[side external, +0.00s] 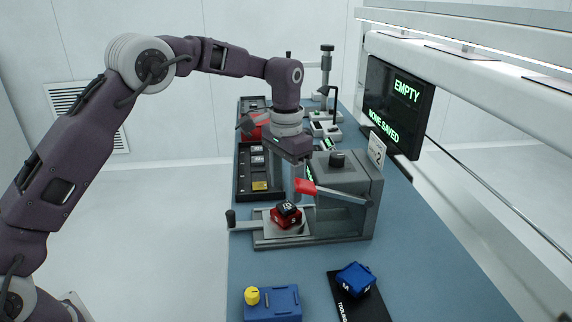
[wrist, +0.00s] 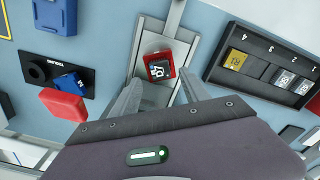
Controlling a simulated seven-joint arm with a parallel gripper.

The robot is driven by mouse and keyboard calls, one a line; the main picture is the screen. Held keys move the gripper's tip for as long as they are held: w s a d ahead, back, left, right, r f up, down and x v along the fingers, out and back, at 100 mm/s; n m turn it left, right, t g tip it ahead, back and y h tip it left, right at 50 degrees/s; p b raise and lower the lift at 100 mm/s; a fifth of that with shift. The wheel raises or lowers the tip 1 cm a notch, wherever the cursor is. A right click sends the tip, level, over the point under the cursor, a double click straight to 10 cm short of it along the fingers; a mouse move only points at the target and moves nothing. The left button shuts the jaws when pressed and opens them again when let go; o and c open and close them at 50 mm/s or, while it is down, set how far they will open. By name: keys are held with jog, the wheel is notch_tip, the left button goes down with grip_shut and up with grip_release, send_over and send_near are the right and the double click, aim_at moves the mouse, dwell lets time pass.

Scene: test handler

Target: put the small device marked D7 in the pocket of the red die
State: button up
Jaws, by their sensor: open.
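The red die (side external: 285,221) sits on the grey plate of the test handler; it also shows in the wrist view (wrist: 150,57). A small dark device with white marking (side external: 288,208) is at the top of the red die, standing partly above it in the side view. In the wrist view the device (wrist: 160,69) looks slightly turned against the die; its marking is too small to read surely, and I cannot tell whether it is fully seated. My gripper (wrist: 160,77) is open above the die, its fingers on either side and apart from the device.
The handler (side external: 350,185) has a red-tipped lever (side external: 306,187) close beside my gripper. A black numbered tray (wrist: 262,58) holds a gold device (wrist: 236,60) and silver ones. A blue die (side external: 355,278) sits on a black mat. A screen (side external: 400,105) reads "EMPTY" and "NONE SAVED".

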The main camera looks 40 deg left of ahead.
aim_at(286, 205)
notch_tip(286, 205, up, 8)
jog(key=s+a+r+n+t, duration=0.1)
jog(key=s+r+t, duration=0.1)
jog(key=s+r, duration=0.5)
jog(key=s+a+r+n+t, duration=0.1)
jog(key=s+a+r, duration=0.15)
jog(key=s, duration=0.95)
jog(key=s+f+t, duration=0.1)
jog(key=s+f, duration=0.2)
jog(key=s, duration=0.4)
jog(key=s+f+n+t, duration=0.1)
jog(key=s+f, duration=0.2)
jog(key=s, duration=0.5)
jog(key=shift+s+d+f+t, duration=0.2)
jog(key=shift+f+t, duration=0.1)
jog(key=shift+f, duration=0.1)
jog(key=shift+c, duration=0.4)
